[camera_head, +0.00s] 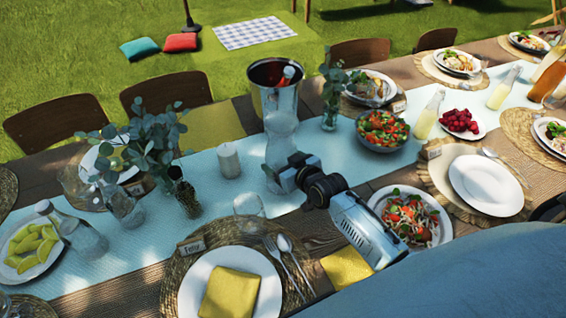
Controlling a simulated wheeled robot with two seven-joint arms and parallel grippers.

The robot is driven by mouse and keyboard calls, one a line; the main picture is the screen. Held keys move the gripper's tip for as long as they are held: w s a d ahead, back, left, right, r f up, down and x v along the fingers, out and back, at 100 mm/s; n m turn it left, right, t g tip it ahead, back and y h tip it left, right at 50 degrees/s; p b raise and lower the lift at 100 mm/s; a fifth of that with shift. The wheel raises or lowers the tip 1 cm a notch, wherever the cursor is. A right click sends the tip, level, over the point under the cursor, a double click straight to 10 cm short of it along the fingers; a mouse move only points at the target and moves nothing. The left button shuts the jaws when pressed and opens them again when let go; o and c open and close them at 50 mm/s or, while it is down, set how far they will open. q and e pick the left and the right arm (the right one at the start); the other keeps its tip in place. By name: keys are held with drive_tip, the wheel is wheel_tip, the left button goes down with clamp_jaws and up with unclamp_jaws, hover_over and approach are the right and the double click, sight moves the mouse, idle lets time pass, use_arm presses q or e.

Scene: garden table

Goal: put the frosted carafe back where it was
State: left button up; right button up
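The frosted carafe (280,148) is upright in the middle of the table, just in front of the metal ice bucket. It is pale and translucent, with a wide top and a narrower waist. My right gripper (285,176) reaches in from the lower right and is at the carafe's lower part, covering some of it. The fingertips are hard to make out against the carafe, so I cannot tell whether they are closed on it. Whether the carafe's base touches the runner is also unclear. My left gripper is not in view.
The ice bucket (262,98) with a bottle stands behind. A white candle (228,160), an empty glass (248,207) and a eucalyptus vase (329,116) are close by. A salad bowl (382,131) and a salad plate (436,216) are to the right.

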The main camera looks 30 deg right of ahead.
drive_tip(key=shift+w+r, duration=0.1)
drive_tip(key=shift+r, duration=0.05)
drive_tip(key=o, duration=1.6)
drive_tip(key=shift+f, duration=0.25)
drive_tip(key=shift+r, duration=0.1)
drive_tip(key=shift+s+r, duration=0.15)
drive_tip(key=shift+s, duration=0.15)
drive_tip(key=p+v, duration=0.2)
drive_tip(key=v, duration=0.9)
drive_tip(key=shift+s, duration=0.3)
drive_tip(key=shift+r, duration=0.1)
